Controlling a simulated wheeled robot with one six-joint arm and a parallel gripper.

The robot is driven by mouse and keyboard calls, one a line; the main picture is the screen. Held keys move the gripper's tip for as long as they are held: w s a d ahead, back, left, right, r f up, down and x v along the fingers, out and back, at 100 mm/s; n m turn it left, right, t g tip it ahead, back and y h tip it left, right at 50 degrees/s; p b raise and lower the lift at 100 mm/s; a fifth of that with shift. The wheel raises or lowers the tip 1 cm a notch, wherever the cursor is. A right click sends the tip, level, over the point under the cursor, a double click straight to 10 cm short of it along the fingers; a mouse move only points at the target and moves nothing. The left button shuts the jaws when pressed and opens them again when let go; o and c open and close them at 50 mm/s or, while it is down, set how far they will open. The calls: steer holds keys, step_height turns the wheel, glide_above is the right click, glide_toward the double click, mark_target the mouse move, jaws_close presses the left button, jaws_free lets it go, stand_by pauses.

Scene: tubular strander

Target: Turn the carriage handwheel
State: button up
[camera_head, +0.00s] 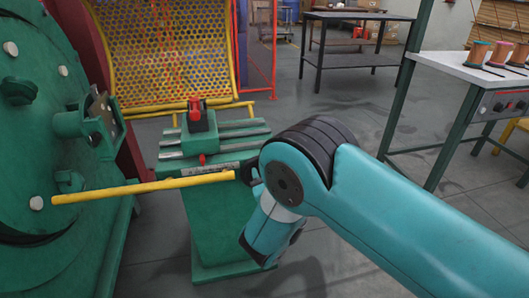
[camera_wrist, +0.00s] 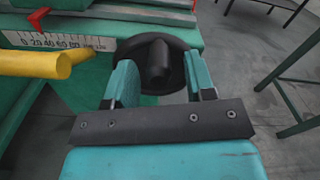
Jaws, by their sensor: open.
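The carriage handwheel is a black wheel with a thick central hub (camera_wrist: 158,64). It sits on the side of the green carriage (camera_wrist: 130,18), near the end of its scale. My gripper (camera_wrist: 161,66) is open in the wrist view. Its two teal fingers reach to the wheel, one on either side of the hub, with a visible gap between each finger and the hub. I cannot tell whether they touch the rim. In the head view a dark edge of the handwheel (camera_head: 246,171) shows beside my arm, which hides the rest and my gripper.
A yellow bar (camera_head: 145,188) runs across in front of the carriage, its end close left of the gripper. A red pointer (camera_wrist: 38,17) stands at the scale. The green machine disc (camera_head: 40,130) is at left, a bench (camera_head: 460,70) at right.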

steer(key=shift+b+x, duration=0.35)
steer(key=shift+x, duration=0.75)
steer(key=shift+w+a, duration=0.15)
steer(key=shift+w, duration=0.3)
jaws_close()
steer(key=c, duration=0.9)
jaws_free()
